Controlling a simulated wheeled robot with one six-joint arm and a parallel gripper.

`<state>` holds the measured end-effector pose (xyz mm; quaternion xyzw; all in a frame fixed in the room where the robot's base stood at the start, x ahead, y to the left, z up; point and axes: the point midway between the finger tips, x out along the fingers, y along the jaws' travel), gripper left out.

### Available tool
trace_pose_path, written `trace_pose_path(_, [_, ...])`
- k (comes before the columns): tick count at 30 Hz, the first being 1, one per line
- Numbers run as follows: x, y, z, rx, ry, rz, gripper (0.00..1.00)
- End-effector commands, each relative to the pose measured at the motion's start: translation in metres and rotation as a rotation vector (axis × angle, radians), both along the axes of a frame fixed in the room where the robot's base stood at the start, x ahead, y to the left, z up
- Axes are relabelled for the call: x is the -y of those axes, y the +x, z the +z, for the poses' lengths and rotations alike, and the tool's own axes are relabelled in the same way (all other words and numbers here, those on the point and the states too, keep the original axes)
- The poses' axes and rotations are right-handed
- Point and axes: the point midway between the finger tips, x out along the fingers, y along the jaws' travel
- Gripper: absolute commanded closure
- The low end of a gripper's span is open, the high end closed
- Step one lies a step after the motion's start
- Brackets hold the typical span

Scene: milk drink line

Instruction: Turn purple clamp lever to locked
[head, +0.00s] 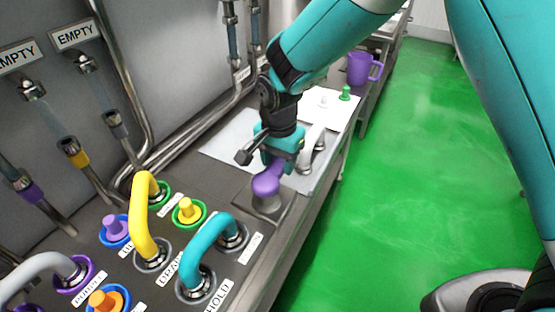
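The purple clamp lever (266,185) stands on a round grey mount on the counter, near its front edge. Its rounded end faces the camera, and its purple body runs up and back beneath my gripper (279,162). My gripper is right at the upper part of the lever, pointing down. The teal gripper body covers the far part of the lever. The fingertips are mostly hidden, so I cannot tell whether they are closed on the lever or only beside it. I cannot read any locked mark near the lever.
A yellow hose (143,222), a teal hose (203,238) and a grey hose (38,279) arch over the panel at the left front. A grey handle (312,140) stands right of my gripper. A purple jug (360,68) is farther back. The green floor (400,190) is open at right.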

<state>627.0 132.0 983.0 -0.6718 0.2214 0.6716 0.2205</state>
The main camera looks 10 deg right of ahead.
Motion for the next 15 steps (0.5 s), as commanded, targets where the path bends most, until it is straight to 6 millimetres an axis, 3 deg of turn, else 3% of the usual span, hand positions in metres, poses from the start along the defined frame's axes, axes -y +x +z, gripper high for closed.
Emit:
trace_pose_path(1, [0.0, 0.0, 0.0, 0.0, 0.0, 0.001, 0.41])
trace_pose_path(2, [0.0, 0.0, 0.0, 0.0, 0.0, 0.001, 0.34])
trace_pose_path(11, [-0.001, 0.0, 0.001, 0.001, 0.001, 0.007, 0.34])
trace_pose_path(15, [-0.002, 0.001, 0.014, 0.004, 0.003, 0.007, 0.34])
